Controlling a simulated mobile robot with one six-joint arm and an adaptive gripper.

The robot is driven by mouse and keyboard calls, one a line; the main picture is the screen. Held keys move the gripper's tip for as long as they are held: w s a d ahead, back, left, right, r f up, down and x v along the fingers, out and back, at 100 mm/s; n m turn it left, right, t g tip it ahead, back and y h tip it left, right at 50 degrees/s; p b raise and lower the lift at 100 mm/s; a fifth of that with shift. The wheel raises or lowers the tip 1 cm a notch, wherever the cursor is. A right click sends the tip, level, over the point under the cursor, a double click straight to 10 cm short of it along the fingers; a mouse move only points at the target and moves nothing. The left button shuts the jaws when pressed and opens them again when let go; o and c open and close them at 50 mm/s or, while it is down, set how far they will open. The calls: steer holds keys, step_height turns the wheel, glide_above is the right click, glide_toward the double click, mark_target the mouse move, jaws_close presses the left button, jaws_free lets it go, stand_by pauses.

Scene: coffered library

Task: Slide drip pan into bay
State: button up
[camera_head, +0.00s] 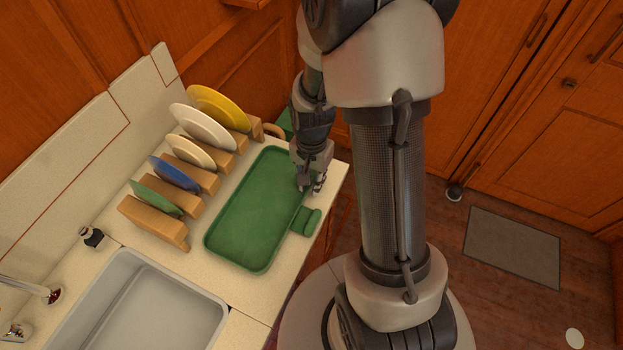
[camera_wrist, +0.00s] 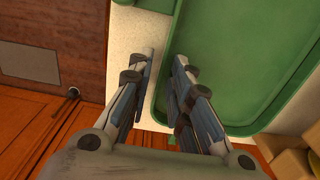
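The drip pan (camera_head: 250,210) is a shallow green tray with a raised rim, lying flat on the pale counter. A green handle (camera_head: 306,222) sticks out from its right side. My gripper (camera_head: 312,188) is at the pan's right rim, above the handle in the picture. In the wrist view my gripper (camera_wrist: 163,62) has its fingers apart, with pale counter between them. The right finger overlaps the edge of the pan (camera_wrist: 235,60); I cannot tell whether they touch. I cannot make out which place is the bay.
A wooden rack (camera_head: 160,222) holding several coloured plates stands along the pan's left side. A grey sink (camera_head: 140,305) is at lower left, with a small dark bottle (camera_head: 92,237) beside it. The counter's right edge is close to my gripper. A grey mat (camera_head: 512,247) lies on the floor.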

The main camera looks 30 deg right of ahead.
mark_target(285, 178)
jaws_close()
stand_by(0.4)
steer(key=shift+w+a, duration=0.7)
steer(key=shift+w, duration=0.3)
steer(key=shift+a, duration=0.1)
steer(key=shift+w+a, duration=0.65)
steer(key=shift+w, duration=0.4)
steer(key=shift+w+a+p, duration=0.3)
steer(key=shift+w+a, duration=0.4)
steer(key=shift+w, duration=0.15)
steer(key=shift+w+a, duration=0.1)
